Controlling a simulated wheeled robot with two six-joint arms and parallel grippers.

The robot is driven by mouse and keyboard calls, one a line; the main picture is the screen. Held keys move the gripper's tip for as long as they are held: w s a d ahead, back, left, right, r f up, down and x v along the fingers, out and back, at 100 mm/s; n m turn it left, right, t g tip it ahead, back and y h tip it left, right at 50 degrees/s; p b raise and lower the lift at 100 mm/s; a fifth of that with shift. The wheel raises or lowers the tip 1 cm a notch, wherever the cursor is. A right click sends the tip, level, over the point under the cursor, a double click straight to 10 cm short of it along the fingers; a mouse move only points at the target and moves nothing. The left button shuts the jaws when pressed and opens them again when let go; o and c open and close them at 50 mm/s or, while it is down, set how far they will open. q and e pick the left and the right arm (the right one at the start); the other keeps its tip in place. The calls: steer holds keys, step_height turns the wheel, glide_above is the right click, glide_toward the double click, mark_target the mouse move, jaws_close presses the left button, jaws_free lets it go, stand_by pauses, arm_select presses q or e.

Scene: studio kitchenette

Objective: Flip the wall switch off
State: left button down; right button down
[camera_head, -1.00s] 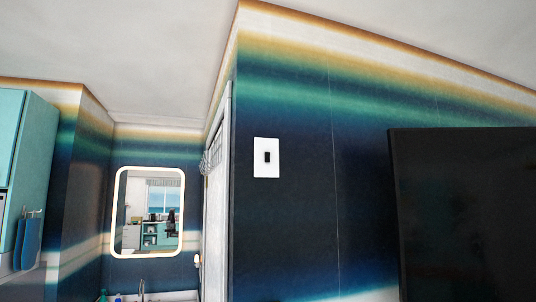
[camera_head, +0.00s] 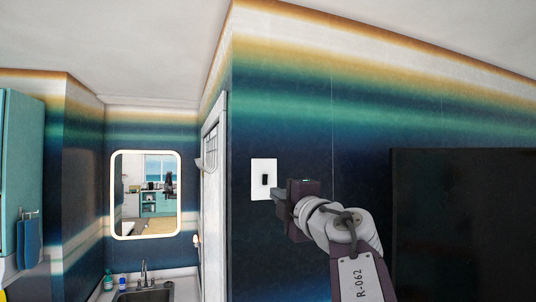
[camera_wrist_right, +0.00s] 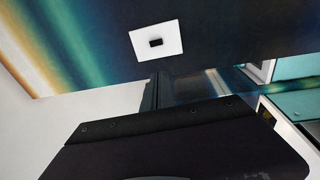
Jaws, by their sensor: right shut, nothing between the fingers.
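The wall switch is a white plate (camera_head: 258,167) with a small black rocker (camera_head: 264,179), mounted on the striped dark blue and teal wall. In the right wrist view the plate (camera_wrist_right: 171,47) and its black rocker (camera_wrist_right: 155,42) show clear and uncovered. My right gripper (camera_head: 276,195) is shut and empty. In the head view its tip overlaps the lower right edge of the plate; I cannot tell whether it touches. In the right wrist view the finger (camera_wrist_right: 155,92) shows below the plate, apart from it in the picture. My left gripper is out of view.
A large black screen (camera_head: 465,225) is on the wall to the right of my right arm. A white door frame (camera_head: 214,190) stands left of the switch. Farther left are a lit mirror (camera_head: 146,236), a sink (camera_head: 145,295) and a teal cabinet (camera_head: 22,170).

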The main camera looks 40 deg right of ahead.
mark_target(264, 177)
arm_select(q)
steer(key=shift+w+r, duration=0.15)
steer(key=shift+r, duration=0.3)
arm_select(e)
steer(key=shift+s+d+r+m+h, duration=0.2)
steer(key=shift+d+h, duration=0.15)
steer(key=shift+d, duration=0.15)
steer(key=shift+s+d+r+m+h, duration=0.2)
steer(key=shift+d+h, duration=0.15)
steer(key=shift+d, duration=0.15)
